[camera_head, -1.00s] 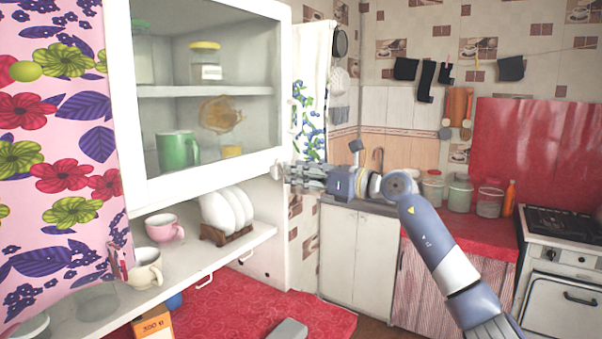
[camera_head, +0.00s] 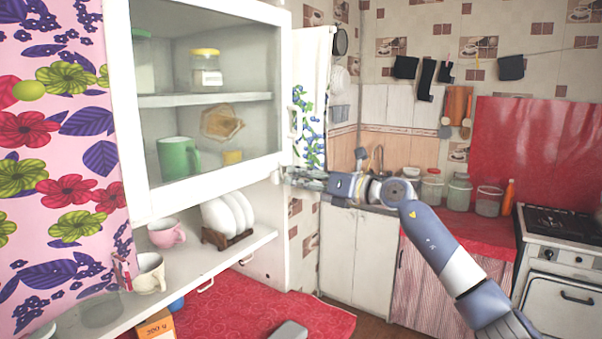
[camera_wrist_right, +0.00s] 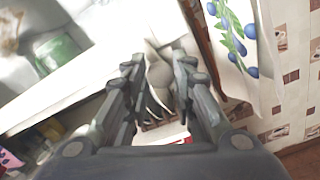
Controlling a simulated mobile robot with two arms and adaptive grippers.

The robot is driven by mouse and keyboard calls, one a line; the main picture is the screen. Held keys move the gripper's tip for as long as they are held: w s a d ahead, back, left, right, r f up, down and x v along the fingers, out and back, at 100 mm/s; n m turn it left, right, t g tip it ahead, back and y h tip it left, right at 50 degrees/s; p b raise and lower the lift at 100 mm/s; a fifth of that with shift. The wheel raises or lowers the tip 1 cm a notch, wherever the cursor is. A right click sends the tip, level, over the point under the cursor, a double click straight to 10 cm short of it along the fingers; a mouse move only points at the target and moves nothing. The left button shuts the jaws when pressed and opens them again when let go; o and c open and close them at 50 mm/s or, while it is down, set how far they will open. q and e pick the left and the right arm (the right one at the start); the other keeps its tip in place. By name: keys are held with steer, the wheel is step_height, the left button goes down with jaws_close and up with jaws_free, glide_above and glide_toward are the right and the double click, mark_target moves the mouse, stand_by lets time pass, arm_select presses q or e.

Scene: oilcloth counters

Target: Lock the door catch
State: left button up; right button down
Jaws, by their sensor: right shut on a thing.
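The white cabinet's glazed door (camera_head: 215,188) appears closed, with jars and a green mug visible behind the glass. My right gripper (camera_head: 286,174) is at the door's lower right corner, its fingers pointing left. In the right wrist view the gripper (camera_wrist_right: 158,75) has its two fingers around a small pale knob-like piece (camera_wrist_right: 160,74), which seems to be the door catch. The fingers hide much of it, so I cannot tell exactly how the catch is turned. My left gripper is not in view.
Below the door, an open shelf (camera_head: 215,258) holds white plates (camera_head: 228,213), a pink cup (camera_head: 166,233) and a cream cup (camera_head: 150,272). A blue-flowered cloth (camera_head: 308,125) hangs right of the cabinet. A red counter (camera_head: 240,312) lies below.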

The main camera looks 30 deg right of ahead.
steer(key=shift+r+m+p, duration=0.1)
steer(key=shift+m+p, duration=0.7)
steer(key=shift+m, duration=0.4)
steer(key=c, duration=1.4)
jaws_free()
steer(key=shift+o, duration=0.2)
steer(key=v, duration=1.2)
steer(key=shift+d, duration=0.1)
